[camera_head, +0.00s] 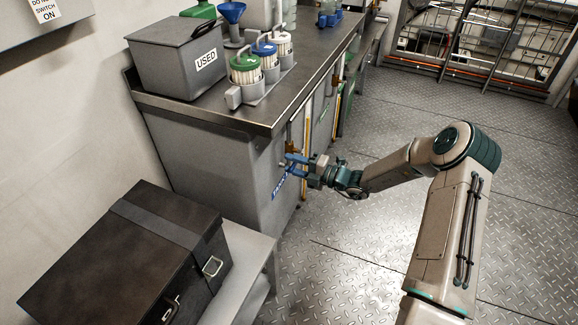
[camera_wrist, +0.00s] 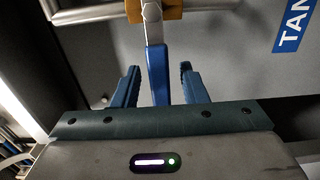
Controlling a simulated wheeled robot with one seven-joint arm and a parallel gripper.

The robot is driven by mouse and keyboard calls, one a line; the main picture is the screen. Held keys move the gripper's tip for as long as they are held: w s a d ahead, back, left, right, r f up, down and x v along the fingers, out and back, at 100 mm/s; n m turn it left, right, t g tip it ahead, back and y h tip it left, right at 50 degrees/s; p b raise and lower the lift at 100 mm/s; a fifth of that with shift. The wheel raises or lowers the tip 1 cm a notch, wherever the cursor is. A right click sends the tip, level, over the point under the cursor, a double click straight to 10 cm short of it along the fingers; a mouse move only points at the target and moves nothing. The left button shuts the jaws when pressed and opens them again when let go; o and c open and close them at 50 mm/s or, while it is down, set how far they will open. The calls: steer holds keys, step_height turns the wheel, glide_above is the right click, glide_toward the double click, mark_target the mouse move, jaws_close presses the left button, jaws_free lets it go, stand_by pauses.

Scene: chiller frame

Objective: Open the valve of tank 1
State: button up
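A valve with a blue lever handle (camera_wrist: 158,75) shows in the wrist view, on an orange-brown valve body (camera_wrist: 172,10) with a metal pipe. The handle hangs between the two blue fingers of my gripper (camera_wrist: 160,88), with a gap on each side. My gripper is open and holds nothing. In the head view my gripper (camera_head: 296,168) is at the front of the grey tank cabinet (camera_head: 215,165). A blue tank label (camera_head: 279,187) is beside it; it also shows in the wrist view (camera_wrist: 293,28), cut off after "TAN", so I cannot read the number.
A metal counter (camera_head: 270,118) above bears a grey "USED" box (camera_head: 172,62) and a rack of capped containers (camera_head: 262,88). A black case (camera_head: 130,255) sits on a low bench (camera_head: 240,285) at the front left. The metal floor (camera_head: 370,240) on the right is clear.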

steer(key=shift+x, duration=0.85)
jaws_close()
steer(key=shift+d, duration=0.1)
